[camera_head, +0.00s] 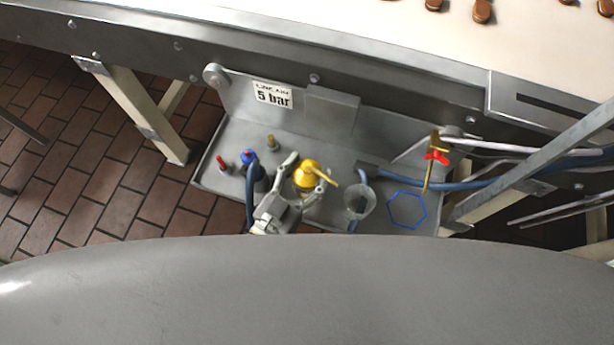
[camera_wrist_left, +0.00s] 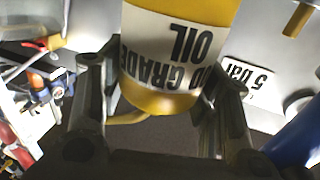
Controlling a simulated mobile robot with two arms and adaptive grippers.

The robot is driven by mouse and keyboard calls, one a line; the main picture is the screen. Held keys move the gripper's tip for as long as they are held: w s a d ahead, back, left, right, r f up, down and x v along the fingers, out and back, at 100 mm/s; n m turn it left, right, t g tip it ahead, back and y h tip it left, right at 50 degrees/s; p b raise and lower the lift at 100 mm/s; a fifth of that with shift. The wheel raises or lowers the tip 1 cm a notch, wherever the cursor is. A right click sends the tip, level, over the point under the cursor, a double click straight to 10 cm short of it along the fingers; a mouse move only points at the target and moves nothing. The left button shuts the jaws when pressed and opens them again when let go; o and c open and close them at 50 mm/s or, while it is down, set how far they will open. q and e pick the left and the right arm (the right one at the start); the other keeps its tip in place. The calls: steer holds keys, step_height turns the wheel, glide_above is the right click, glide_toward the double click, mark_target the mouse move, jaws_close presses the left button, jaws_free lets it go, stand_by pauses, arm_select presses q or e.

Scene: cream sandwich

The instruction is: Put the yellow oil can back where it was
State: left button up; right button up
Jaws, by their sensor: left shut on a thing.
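The yellow oil can (camera_head: 307,173) with a thin yellow spout stands out above the grey metal shelf (camera_head: 205,180) under the conveyor. My left gripper (camera_head: 305,182) is shut around the can. In the left wrist view the can's white "OIL" label (camera_wrist_left: 165,50) sits between the two fingers of the left gripper (camera_wrist_left: 165,110). I cannot tell whether the can's base touches the shelf. A blue hexagon outline (camera_head: 426,212) is marked on the bare shelf to the right. My right gripper is not in view.
A red-topped fitting (camera_head: 222,164), a blue-topped one (camera_head: 248,157) and a brass one (camera_head: 272,142) stand left of the can. A clear cup (camera_head: 360,201) stands between can and outline. A red-handled brass valve (camera_head: 436,157) and blue hose (camera_head: 480,184) lie to the right.

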arm_select(q)
steer(key=shift+f, duration=1.2)
steer(key=shift+s+f, duration=0.1)
steer(key=o, duration=1.2)
steer(key=shift+s+a, duration=0.1)
steer(key=shift+s, duration=0.15)
steer(key=p+v, duration=0.2)
steer(key=v, duration=0.9)
steer(key=shift+s+a, duration=0.2)
